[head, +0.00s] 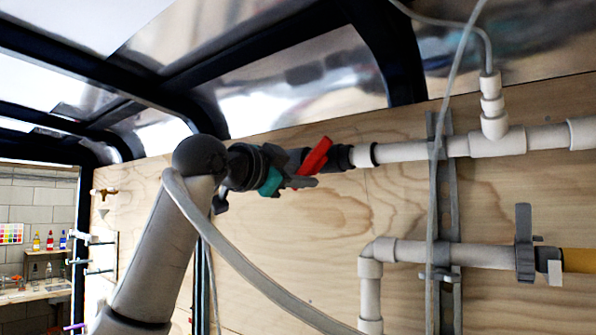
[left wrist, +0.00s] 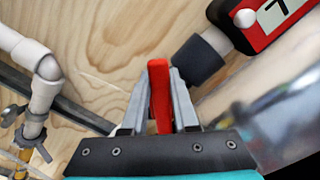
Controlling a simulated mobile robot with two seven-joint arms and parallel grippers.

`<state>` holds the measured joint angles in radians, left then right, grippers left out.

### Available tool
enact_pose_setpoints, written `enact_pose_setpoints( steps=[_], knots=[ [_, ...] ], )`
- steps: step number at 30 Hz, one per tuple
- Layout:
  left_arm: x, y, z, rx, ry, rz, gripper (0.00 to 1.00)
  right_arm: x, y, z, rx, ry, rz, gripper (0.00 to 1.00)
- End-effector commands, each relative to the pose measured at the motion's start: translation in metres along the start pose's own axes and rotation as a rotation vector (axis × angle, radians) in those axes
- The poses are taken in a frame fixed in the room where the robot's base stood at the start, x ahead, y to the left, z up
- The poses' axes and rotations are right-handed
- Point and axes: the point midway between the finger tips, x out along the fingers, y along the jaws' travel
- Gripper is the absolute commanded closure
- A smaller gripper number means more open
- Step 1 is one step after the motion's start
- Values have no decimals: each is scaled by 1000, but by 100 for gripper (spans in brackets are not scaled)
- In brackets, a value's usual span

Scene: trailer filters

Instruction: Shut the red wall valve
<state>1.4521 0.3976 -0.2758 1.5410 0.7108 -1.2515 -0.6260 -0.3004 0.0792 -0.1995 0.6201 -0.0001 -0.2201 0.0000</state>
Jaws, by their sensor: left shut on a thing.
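The red valve handle (head: 316,155) sits on the white wall pipe (head: 405,151), beside a dark fitting, and is tilted up to the right in the head view. My left gripper (head: 303,181), with a teal band, is at the handle. In the left wrist view, the red handle (left wrist: 160,95) stands between the two grey fingers of the left gripper (left wrist: 158,78), which are shut on it. The valve body is mostly hidden behind my wrist in the head view. My right gripper is in neither view.
A lower white pipe (head: 465,254) has a grey handle (head: 523,243) and a yellow section (head: 580,260). A grey hose (head: 435,190) hangs before the plywood wall. A red-and-black labelled box (left wrist: 262,22) shows in the left wrist view. A dark frame (head: 385,50) passes overhead.

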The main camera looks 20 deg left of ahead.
Motion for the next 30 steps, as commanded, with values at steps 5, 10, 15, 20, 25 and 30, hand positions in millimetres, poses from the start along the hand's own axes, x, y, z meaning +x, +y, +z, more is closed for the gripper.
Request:
enact_pose_setpoints(
  steps=[5, 10, 15, 20, 25, 30],
  knots=[
    [1, 10, 1, -168, -4, 5, 100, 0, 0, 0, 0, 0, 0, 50],
    [1, 18, -2, -330, -3, 5, 100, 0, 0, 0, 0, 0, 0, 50],
    [1, 25, -4, -480, -4, 6, 100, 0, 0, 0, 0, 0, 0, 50],
    [1, 29, -7, -600, -4, 6, 100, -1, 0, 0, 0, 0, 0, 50],
    [1, 33, -10, -697, -6, 6, 100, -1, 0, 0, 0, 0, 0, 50],
    [1, 36, -12, -757, -6, 6, 100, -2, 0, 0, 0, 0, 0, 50]
  ],
)
